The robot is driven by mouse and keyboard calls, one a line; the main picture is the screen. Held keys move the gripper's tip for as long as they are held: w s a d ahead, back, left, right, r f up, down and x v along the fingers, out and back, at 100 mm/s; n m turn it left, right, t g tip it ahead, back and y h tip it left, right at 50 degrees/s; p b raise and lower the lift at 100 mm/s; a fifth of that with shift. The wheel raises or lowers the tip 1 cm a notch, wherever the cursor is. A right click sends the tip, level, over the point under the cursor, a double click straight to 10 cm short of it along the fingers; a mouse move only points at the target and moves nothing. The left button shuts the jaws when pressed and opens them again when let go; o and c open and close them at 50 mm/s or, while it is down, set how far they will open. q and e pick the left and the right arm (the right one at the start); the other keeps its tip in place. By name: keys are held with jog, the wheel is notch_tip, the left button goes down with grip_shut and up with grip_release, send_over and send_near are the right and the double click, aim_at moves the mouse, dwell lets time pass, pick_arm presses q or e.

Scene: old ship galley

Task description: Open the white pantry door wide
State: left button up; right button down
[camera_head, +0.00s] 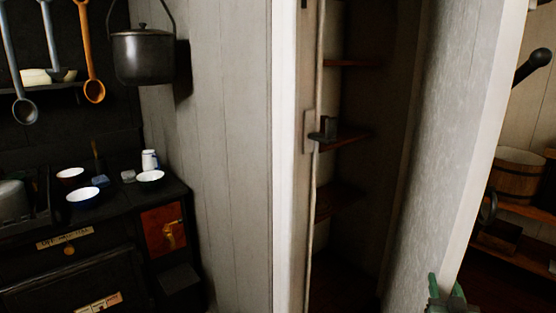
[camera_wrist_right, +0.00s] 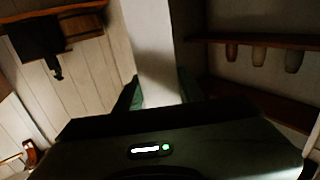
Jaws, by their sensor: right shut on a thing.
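The white pantry door (camera_head: 455,130) stands open at the right in the head view, its pale free edge towards me. Dark pantry shelves (camera_head: 345,137) show in the gap on its left. My right gripper (camera_head: 446,294) is at the bottom of the head view, its green fingers at the door's lower visible edge. In the right wrist view the fingers lie on both sides of the pale door edge (camera_wrist_right: 158,75), so the gripper is shut on the door. My left gripper is not in view.
A white door post (camera_head: 284,150) with a dark latch piece (camera_head: 326,130) beside it borders the opening. A black stove (camera_head: 110,220) with bowls stands at the left, and a pot (camera_head: 142,57) hangs above. A wooden bucket (camera_head: 517,172) stands on shelving right of the door.

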jog(key=s+d+n+y, duration=0.1)
jog(key=s+d, duration=0.1)
jog(key=d, duration=0.8)
jog(key=shift+s, duration=0.4)
jog(key=shift+y, duration=0.4)
